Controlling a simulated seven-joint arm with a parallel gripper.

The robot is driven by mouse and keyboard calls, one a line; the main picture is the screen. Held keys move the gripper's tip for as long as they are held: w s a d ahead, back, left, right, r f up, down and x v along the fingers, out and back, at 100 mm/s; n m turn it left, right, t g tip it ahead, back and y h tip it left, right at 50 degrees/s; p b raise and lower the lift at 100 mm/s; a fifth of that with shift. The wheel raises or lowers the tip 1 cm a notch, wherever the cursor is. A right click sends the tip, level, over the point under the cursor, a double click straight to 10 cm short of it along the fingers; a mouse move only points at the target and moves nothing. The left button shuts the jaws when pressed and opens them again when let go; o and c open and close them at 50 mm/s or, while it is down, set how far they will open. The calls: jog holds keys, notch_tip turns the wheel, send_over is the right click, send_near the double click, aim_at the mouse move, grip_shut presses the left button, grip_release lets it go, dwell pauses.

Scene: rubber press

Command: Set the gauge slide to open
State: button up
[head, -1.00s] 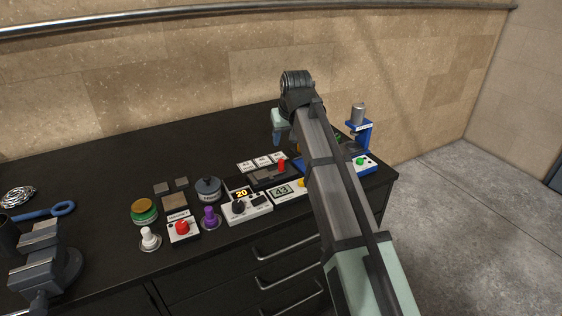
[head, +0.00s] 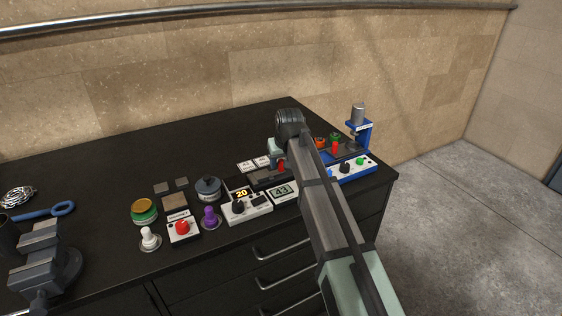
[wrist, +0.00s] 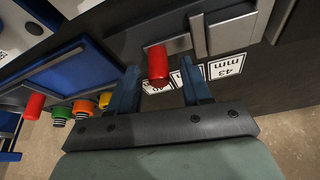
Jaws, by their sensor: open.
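My gripper (head: 275,160) is open, with a gap seen on both sides of the handle. In the head view my arm partly hides the gripper and the right end of the slide.
White label cards (head: 245,166) lie behind the slide. A blue unit (head: 352,172) with knobs and a blue press stand (head: 358,130) are at right. Another red handle (wrist: 34,107) shows left in the wrist view.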

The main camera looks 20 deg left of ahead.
jog(key=shift+f, duration=0.1)
grip_shut()
dwell(0.5)
